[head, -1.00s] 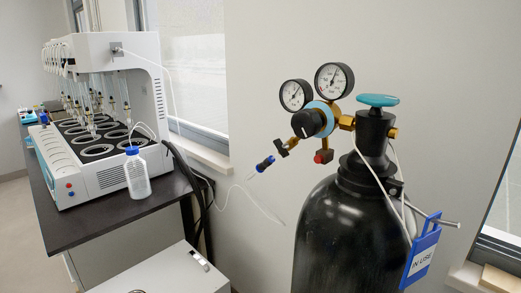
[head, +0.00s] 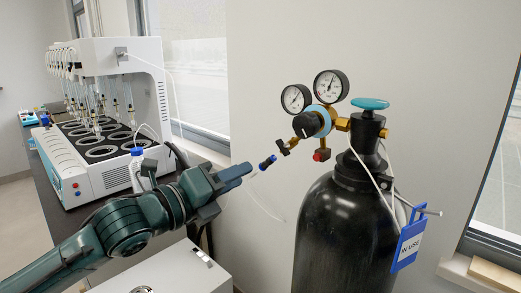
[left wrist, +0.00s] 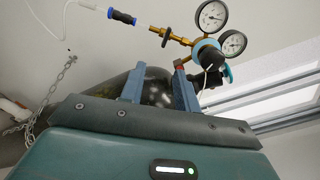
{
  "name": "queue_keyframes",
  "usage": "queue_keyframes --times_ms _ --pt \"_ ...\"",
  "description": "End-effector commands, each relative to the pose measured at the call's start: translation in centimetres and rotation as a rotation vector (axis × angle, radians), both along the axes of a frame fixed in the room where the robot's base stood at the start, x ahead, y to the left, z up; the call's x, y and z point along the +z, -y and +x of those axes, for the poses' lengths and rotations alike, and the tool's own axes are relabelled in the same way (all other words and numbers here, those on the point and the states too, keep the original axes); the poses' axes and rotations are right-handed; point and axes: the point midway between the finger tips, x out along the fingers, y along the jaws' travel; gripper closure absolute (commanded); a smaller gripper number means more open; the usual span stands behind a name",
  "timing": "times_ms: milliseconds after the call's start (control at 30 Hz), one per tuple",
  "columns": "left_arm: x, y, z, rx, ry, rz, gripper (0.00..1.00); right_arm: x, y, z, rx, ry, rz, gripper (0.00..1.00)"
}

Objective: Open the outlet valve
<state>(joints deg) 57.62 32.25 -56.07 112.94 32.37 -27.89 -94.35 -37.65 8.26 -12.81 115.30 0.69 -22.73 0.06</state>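The outlet valve (head: 286,146) is a small fitting with a dark handle on the brass outlet at the left of the gas regulator (head: 309,123). It also shows in the left wrist view (left wrist: 166,36), above the fingers. A blue-and-black hose connector (head: 267,163) hangs below and left of it on a thin white tube. My left gripper (head: 246,172) is left of and below the valve, near the connector in the picture. Its two fingers stand apart and empty in the left wrist view (left wrist: 158,80). My right gripper is in neither view.
A black gas cylinder (head: 335,235) with a teal handwheel (head: 370,103) stands at right, bearing a blue "IN USE" tag (head: 409,243). Two gauges top the regulator. A white distiller (head: 130,85) and bottle (head: 138,165) stand on the left bench. A chain (left wrist: 50,90) hangs nearby.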

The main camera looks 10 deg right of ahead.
Motion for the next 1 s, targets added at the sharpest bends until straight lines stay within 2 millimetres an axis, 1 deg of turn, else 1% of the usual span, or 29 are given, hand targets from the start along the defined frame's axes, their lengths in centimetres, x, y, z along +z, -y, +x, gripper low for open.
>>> queue_keyframes --times_ms 33,100,267,367,533,800,1000 --pt "0.8 -0.1 0.1 0.001 0.04 0.033 0.68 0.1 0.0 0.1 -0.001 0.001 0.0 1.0" --pt "1.4 -0.1 0.2 -0.001 0.075 0.062 0.68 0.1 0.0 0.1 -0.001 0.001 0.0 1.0" --pt "1.9 0.4 0.6 -0.002 0.099 0.081 0.68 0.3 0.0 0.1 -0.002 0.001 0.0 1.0" --pt "2.0 1.5 1.4 -0.004 0.096 0.079 0.68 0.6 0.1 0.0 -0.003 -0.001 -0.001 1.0" --pt "2.1 4.3 3.4 -0.004 0.094 0.078 0.68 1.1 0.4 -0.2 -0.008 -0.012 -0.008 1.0" --pt "2.0 8.3 6.6 -0.002 0.095 0.078 0.68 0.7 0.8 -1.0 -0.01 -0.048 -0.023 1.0" --pt "1.9 9.8 7.9 -0.002 0.096 0.079 0.68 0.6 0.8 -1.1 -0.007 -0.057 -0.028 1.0"
